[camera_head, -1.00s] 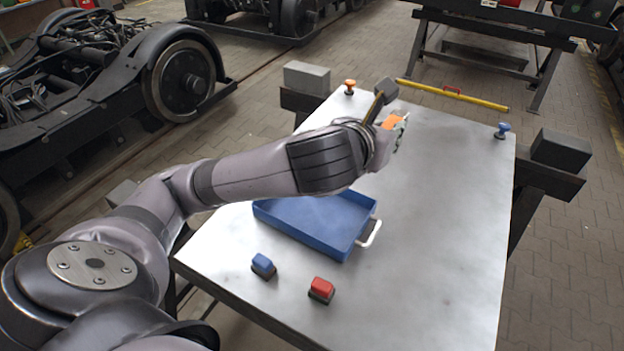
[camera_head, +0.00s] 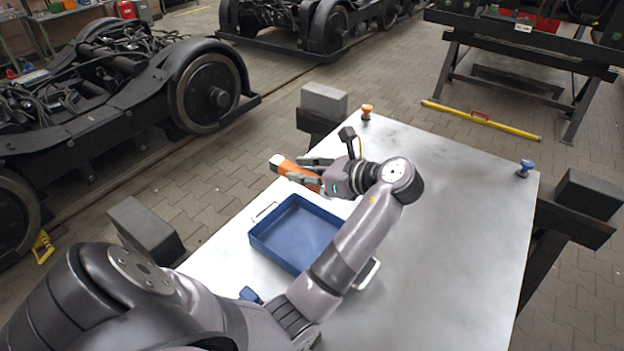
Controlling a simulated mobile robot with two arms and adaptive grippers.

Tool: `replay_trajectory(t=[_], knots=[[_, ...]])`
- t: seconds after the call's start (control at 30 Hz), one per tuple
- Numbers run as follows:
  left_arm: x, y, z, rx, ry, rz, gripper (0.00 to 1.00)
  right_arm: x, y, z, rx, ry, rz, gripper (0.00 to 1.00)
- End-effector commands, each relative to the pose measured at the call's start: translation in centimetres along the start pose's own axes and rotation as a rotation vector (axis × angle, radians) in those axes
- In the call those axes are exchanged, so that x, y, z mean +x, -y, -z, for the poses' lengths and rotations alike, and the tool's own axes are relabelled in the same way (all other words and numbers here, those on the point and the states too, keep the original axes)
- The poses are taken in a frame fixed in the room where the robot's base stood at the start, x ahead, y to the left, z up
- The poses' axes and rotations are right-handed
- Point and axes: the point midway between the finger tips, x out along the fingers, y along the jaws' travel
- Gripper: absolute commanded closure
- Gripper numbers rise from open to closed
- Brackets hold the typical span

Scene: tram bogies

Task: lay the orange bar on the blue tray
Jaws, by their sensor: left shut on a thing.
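The orange bar (camera_head: 287,167) is held by my left gripper (camera_head: 307,170), which is shut on it. Its pale end sticks out to the left, and part of the bar is hidden by the fingers. The bar is above the table, behind the far rim of the blue tray in the picture. The blue tray (camera_head: 292,232) stands on the metal table with its inside empty where I can see it. My left forearm covers its right side. My right gripper is not in view.
The metal table (camera_head: 455,215) is clear on the right. An orange-topped knob (camera_head: 366,111) and a blue-topped knob (camera_head: 525,168) stand near its far corners. A blue block (camera_head: 250,294) lies near the tray, partly hidden by my arm. Grey blocks (camera_head: 324,101) stand beside the table.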

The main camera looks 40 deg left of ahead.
Motion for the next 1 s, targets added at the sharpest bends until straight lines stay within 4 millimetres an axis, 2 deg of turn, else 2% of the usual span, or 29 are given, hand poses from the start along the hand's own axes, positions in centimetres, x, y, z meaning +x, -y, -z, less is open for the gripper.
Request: replay_trajectory(t=[0.07, 0.17, 0.6, 0.87, 1.0], knots=[[0.3, -0.6, 0.9, -0.008, 0.001, -0.025, 1.00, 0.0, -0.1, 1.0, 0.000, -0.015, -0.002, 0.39], [1.0, -0.8, 2.6, -0.010, 0.003, -0.033, 1.00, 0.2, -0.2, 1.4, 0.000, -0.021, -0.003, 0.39], [5.2, -0.6, 13.0, -0.011, 0.003, -0.030, 1.00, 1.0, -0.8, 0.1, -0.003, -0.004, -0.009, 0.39], [6.2, -0.5, 15.4, -0.014, 0.002, -0.029, 1.00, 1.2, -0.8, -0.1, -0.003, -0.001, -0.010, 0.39], [7.0, -0.5, 17.4, -0.012, 0.002, -0.028, 1.00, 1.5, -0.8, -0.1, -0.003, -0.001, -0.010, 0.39]])
